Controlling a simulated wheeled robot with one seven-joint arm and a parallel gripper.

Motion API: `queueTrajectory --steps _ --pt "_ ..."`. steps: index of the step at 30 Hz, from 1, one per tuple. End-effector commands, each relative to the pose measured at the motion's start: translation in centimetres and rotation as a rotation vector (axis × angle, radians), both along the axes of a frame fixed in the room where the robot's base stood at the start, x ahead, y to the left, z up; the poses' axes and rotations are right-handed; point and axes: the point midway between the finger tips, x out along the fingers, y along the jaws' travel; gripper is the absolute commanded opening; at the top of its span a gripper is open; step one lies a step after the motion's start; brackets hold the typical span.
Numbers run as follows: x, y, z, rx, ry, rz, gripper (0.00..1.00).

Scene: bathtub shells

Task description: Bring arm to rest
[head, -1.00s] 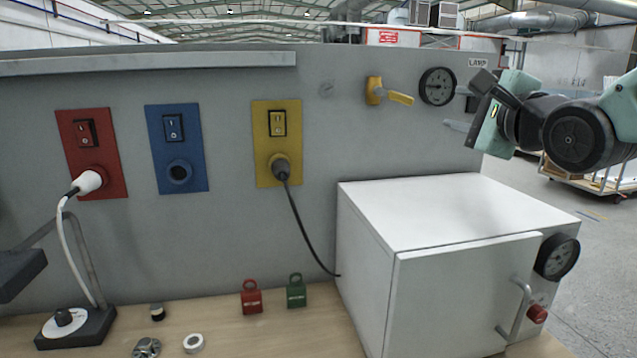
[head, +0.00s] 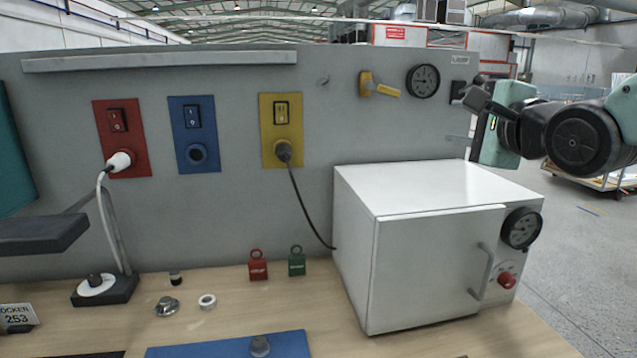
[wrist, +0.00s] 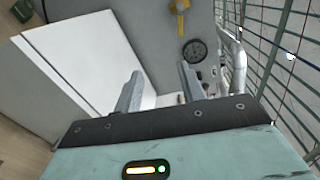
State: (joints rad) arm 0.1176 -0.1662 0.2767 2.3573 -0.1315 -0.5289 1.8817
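My gripper (head: 472,98) is at the right in the head view, raised in front of the grey panel and above the white box. Its two fingers (wrist: 160,92) show apart in the wrist view with nothing between them. My arm comes in from the right edge of the head view. The gripper touches nothing that I can see.
The white box (head: 420,270) with a gauge and red knob stands on the wooden bench below my gripper. The grey panel (head: 240,85) carries red, blue and yellow switch plates, a yellow valve handle (head: 378,86) and a gauge (head: 423,81). Open floor lies at right.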

Motion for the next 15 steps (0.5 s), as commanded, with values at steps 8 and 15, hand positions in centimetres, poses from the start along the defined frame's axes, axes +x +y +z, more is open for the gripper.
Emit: queueTrajectory --steps 8,15 --pt "-1.7 2.7 -4.6 -0.243 0.125 0.084 0.4" --pt "-5.8 6.2 -11.1 -0.614 0.286 0.289 0.4"
